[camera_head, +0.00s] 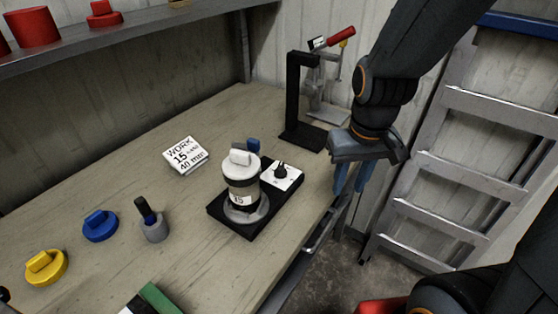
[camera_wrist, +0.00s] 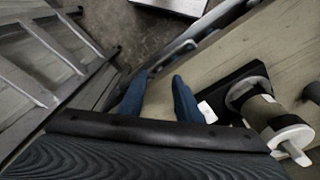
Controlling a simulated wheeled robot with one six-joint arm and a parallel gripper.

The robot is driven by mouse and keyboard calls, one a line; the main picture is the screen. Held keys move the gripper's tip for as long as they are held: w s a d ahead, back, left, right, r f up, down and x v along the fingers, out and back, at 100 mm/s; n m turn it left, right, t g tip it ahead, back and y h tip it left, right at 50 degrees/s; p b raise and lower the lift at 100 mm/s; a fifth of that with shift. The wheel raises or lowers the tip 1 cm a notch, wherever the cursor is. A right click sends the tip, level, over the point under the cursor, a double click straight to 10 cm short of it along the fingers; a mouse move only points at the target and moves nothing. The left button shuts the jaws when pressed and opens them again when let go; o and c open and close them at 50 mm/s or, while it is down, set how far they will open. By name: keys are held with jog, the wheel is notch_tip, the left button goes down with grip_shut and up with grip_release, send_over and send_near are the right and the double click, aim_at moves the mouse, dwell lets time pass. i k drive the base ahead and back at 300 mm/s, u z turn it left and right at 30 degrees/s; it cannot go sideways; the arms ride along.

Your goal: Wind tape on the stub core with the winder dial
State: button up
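The winder (camera_head: 226,219) is a black base on the bench, with a white panel (camera_head: 293,182) at its right end. A small black dial (camera_head: 280,170) stands on that panel. A core (camera_head: 239,198) with a dark band and a label reading 15 stands upright on the winder's round grey seat, under a white cap (camera_head: 240,168). In the wrist view the winder (camera_wrist: 238,83) and the cap (camera_wrist: 290,133) are at the right. My gripper (camera_head: 350,188) is open and empty, pointing down beside the bench edge, right of the dial. Its blue fingers (camera_wrist: 158,92) are apart.
A card (camera_head: 185,155) reads WORK 15, 40 mm. Blue (camera_head: 100,227) and yellow (camera_head: 46,268) knobbed caps and a grey cup (camera_head: 154,230) lie left. A black stand (camera_head: 300,100) with a red-handled clamp is behind. A ladder (camera_head: 465,165) stands right of the bench.

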aim_at(280, 172)
jog(key=u, duration=2)
jog(key=k, duration=0.95)
jog(key=z, duration=1.4)
jog(key=i, duration=0.5)
